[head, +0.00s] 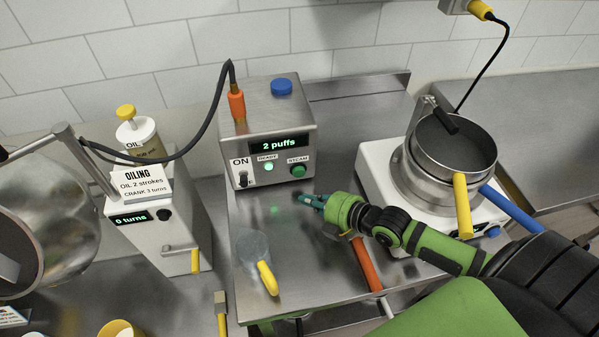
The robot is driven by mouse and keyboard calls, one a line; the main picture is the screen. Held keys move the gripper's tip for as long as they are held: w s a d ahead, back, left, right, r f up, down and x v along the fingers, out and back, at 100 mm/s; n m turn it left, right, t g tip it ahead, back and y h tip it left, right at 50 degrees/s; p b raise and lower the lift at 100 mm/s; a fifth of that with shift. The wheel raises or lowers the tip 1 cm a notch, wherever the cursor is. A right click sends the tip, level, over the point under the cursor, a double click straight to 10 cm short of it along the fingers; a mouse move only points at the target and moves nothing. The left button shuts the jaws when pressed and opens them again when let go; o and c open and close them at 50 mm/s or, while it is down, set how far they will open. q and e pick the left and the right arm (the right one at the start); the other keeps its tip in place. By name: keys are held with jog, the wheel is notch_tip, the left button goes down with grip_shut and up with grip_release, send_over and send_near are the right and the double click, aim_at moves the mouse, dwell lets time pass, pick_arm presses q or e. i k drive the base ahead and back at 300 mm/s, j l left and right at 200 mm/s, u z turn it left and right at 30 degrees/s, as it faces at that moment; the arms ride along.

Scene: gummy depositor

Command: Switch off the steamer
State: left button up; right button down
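The steamer (280,128) is a metal box at the back of the middle table. Its display reads "2 puffs". On its front are a small toggle switch (243,179) under the label "ON", a lit pale-green READY light (268,167) and a green STEAM button (299,171). My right gripper (308,200) has teal fingertips that look closed together, with nothing seen between them. It is in front of the steamer, below and slightly right of the STEAM button, apart from the switch. My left gripper is out of view.
An orange plug and black hose (236,104) join the steamer top, beside a blue cap (281,86). A yellow-handled clear scoop (255,255) lies in front. The oiling station (160,225) stands left. A pot (450,160) sits on a white unit (378,165) right.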

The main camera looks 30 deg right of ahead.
aim_at(243, 178)
jog(key=k+j, duration=0.2)
jog(key=k, duration=0.3)
jog(key=k+j, duration=0.2)
jog(key=k, duration=0.25)
